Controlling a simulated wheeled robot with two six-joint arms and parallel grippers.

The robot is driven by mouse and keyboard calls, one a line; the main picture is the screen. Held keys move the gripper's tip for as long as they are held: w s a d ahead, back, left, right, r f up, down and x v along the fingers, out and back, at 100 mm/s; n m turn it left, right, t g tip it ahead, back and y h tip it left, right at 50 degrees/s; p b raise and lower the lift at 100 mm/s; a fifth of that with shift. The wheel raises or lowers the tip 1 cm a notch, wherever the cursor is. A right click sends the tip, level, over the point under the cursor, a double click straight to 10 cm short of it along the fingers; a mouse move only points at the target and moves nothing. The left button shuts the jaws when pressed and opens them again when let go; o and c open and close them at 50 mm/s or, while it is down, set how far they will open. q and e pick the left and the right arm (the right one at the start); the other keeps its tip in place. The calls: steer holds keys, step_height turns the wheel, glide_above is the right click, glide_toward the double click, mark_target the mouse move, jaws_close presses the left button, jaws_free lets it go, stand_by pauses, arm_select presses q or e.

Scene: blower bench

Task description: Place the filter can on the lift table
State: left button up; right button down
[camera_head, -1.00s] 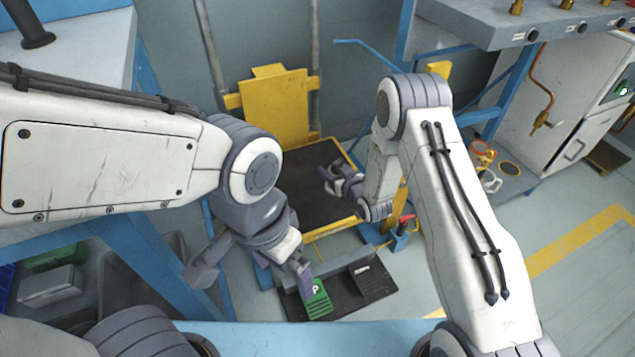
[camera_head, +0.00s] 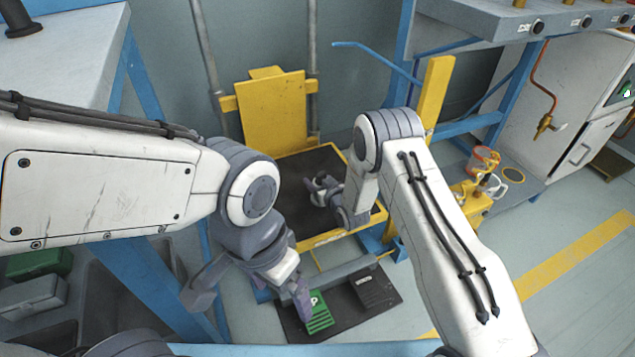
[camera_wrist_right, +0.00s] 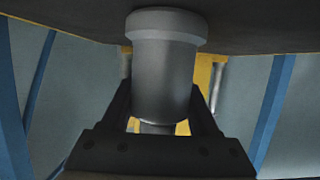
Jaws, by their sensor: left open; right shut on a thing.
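The filter can, a grey cylinder with a wider rim (camera_wrist_right: 165,65), is between the fingers of my right gripper (camera_wrist_right: 160,115), which is shut on it. In the head view my right gripper (camera_head: 322,190) is over the dark top of the lift table (camera_head: 295,168); the can is hard to make out there. In the right wrist view the can's wide end meets the dark surface in the picture; I cannot tell whether it touches. My left gripper (camera_head: 302,298) is open and empty, just above or at the green pedal (camera_head: 319,312).
A black pedal (camera_head: 377,290) is beside the green one on a dark base plate. A yellow back plate (camera_head: 272,112) stands behind the lift table, and a yellow post (camera_head: 432,95) at its right. A blue-framed bench (camera_head: 75,55) is at the left.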

steer(key=shift+f, duration=0.2)
steer(key=shift+c, duration=0.7)
jaws_free()
steer(key=shift+r, duration=0.35)
steer(key=p+v, duration=0.5)
steer(key=v, duration=0.7)
steer(key=shift+f, duration=0.15)
steer(key=shift+w, duration=0.1)
